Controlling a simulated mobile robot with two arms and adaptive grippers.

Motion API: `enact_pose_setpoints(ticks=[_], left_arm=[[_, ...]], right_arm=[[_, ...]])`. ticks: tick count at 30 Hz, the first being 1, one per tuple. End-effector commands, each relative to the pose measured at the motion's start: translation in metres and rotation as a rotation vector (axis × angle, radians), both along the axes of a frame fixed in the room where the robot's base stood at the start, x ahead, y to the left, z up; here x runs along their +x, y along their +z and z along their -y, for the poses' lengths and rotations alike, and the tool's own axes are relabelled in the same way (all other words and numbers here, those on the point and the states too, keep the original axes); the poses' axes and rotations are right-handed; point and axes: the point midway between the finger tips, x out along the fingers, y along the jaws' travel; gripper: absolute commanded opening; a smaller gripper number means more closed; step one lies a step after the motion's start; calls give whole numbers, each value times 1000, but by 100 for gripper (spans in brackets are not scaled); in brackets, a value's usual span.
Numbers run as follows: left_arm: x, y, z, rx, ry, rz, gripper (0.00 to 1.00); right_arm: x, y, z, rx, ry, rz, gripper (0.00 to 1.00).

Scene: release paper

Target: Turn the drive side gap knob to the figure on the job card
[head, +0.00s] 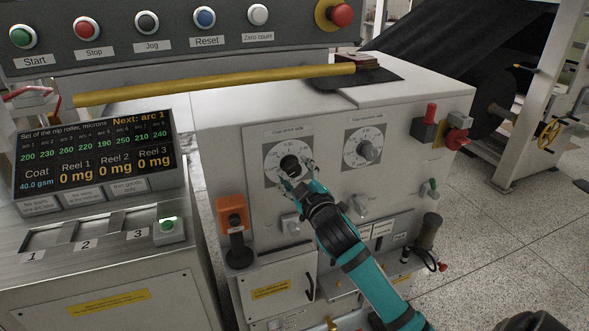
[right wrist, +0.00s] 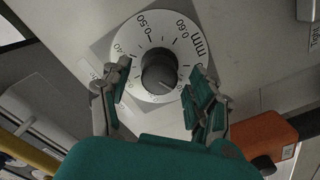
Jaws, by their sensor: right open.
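The left gap dial (head: 272,158) is a white scale with a dark round knob (head: 290,163) on the front of the pale machine cabinet. Its label is too small to read surely. My right gripper (head: 297,181) is at this knob, its fingers open. In the right wrist view the knob (right wrist: 158,72) stands between the two spread fingers (right wrist: 161,84), with a visible space on each side. The scale (right wrist: 148,34) shows 0.50, 0.60 and mm; a pale mark on the knob points towards the lower right. I cannot make out a job card. My left gripper is not in view.
Switches and an orange box (head: 232,213) surround the arm. A yellow bar (head: 215,83) crosses above the cabinet top. A screen (head: 95,160) with figures and a button panel (head: 180,35) stand left.

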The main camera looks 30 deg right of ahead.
Motion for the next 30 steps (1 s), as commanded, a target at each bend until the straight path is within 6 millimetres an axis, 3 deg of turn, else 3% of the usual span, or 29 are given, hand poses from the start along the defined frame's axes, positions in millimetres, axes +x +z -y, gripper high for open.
enact_pose_setpoints(ticks=[5, 14, 26, 30], left_arm=[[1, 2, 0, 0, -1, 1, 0], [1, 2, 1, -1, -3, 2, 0], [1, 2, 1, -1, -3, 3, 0], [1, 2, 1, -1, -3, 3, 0]], right_arm=[[12, 0, 2, 0, 1, 0, 61], [13, 0, 3, 0, 1, 0, 59], [13, 0, 3, 0, 1, 0, 7], [13, 0, 3, 4, 1, 0, 6]])
